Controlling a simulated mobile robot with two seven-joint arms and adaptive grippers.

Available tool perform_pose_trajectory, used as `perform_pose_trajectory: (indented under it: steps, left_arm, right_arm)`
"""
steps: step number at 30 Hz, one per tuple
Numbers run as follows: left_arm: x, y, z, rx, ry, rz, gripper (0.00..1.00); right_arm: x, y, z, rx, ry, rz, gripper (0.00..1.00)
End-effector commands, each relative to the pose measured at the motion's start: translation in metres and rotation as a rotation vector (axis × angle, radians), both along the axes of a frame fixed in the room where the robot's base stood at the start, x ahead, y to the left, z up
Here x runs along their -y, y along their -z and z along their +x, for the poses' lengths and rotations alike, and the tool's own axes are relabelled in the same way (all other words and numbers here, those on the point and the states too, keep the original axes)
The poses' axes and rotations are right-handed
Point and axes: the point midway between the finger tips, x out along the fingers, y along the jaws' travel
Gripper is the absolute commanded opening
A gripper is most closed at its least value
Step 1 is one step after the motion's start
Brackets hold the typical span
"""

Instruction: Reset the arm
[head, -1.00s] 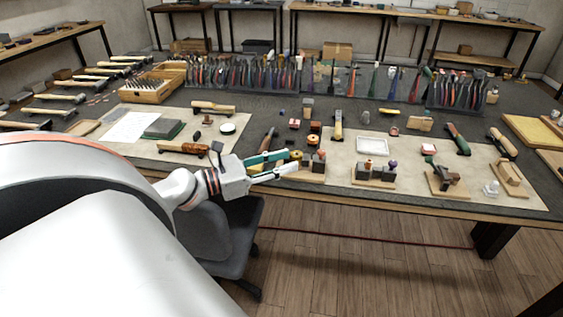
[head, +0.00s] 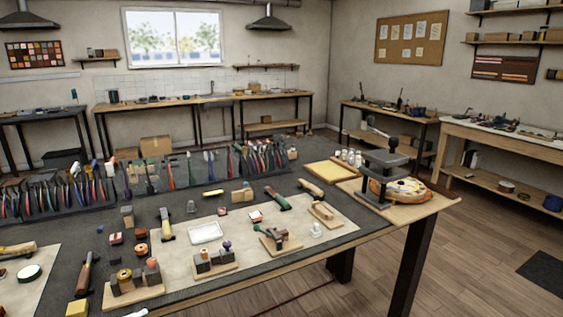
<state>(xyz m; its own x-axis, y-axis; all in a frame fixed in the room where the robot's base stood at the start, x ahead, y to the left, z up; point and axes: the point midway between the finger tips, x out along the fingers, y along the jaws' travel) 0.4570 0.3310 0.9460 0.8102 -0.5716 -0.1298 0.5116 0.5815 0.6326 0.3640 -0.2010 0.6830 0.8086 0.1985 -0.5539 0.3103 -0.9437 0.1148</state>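A small pale tip, which looks like the end of a finger of my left gripper (head: 138,313), shows at the bottom edge in the head view, just in front of a wooden stand (head: 148,295) with small blocks. The rest of that gripper and its arm are out of frame, so whether it is open or shut is hidden. My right gripper and arm are not in view.
The dark workbench (head: 345,222) holds mats with hammers, pliers racks and small stands. Wooden floor (head: 470,250) is clear to the right.

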Motion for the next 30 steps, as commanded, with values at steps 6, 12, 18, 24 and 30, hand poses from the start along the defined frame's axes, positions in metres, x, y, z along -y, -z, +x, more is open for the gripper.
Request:
perform_pose_trajectory:
  steps: [6, 12, 18, 24, 30]
  left_arm:
    - [0.063, 0.065, -0.043, 0.241, 0.265, 0.652, 0.32]
    - [0.081, 0.121, -0.069, 0.429, 0.524, 1.238, 0.32]
    - [0.063, 0.155, -0.083, 0.536, 0.812, 1.797, 0.32]
    - [0.027, 0.157, -0.092, 0.52, 1.087, 2.209, 0.32]
    - [-0.003, 0.146, -0.1, 0.444, 1.292, 2.436, 0.32]
  right_arm:
    - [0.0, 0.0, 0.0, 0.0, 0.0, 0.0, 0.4]
    - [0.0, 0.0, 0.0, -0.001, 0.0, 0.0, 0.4]
    - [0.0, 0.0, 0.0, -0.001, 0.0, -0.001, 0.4]
    - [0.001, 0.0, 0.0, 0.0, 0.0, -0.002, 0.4]
    - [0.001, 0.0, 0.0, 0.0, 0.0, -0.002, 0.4]
